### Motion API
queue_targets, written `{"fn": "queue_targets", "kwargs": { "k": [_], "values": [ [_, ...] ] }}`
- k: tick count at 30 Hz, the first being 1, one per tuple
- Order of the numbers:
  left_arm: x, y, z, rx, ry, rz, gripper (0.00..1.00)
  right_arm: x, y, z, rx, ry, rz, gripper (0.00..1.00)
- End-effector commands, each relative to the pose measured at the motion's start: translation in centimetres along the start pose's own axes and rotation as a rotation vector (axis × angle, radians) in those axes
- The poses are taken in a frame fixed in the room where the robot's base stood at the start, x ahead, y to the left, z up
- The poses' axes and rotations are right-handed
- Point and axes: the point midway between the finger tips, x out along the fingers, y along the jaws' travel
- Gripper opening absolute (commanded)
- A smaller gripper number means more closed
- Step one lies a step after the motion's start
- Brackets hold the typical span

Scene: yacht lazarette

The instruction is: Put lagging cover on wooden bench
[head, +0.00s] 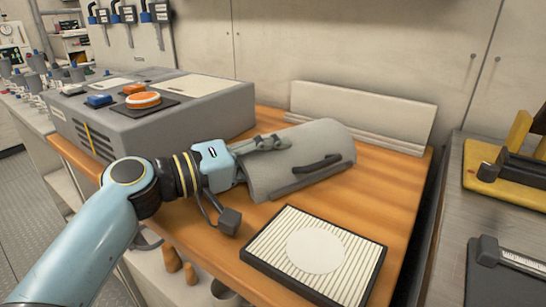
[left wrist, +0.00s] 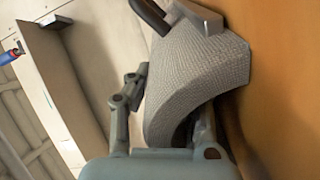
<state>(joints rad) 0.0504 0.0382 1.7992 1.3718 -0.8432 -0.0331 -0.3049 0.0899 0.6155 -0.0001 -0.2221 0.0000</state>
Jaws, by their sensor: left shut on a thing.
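The grey lagging cover (head: 300,158) is a curved, woven-looking shell with a dark strap or handle on its side. It is at the wooden bench (head: 395,190), over the bench's back middle part. My left gripper (head: 262,146) is shut on the cover's near left end. In the left wrist view the cover (left wrist: 200,75) sits between my gripper fingers (left wrist: 170,110), close beside the orange wood. Whether its underside fully touches the bench is hard to tell. My right gripper is not in view.
A grey machine box (head: 190,110) with an orange button stands left of the cover. A black-framed slatted panel with a pale disc (head: 275,262) lies at the bench front. A pale board (head: 365,110) stands behind. Bare wood shows to the right of the cover.

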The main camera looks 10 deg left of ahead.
Motion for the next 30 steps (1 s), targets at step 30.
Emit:
{"fn": "queue_targets", "kwargs": {
  "k": [30],
  "values": [
    [-3.4, -0.1, 0.1, 0.001, -0.004, -0.008, 0.39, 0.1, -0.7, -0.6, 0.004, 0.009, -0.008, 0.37]
  ]
}}
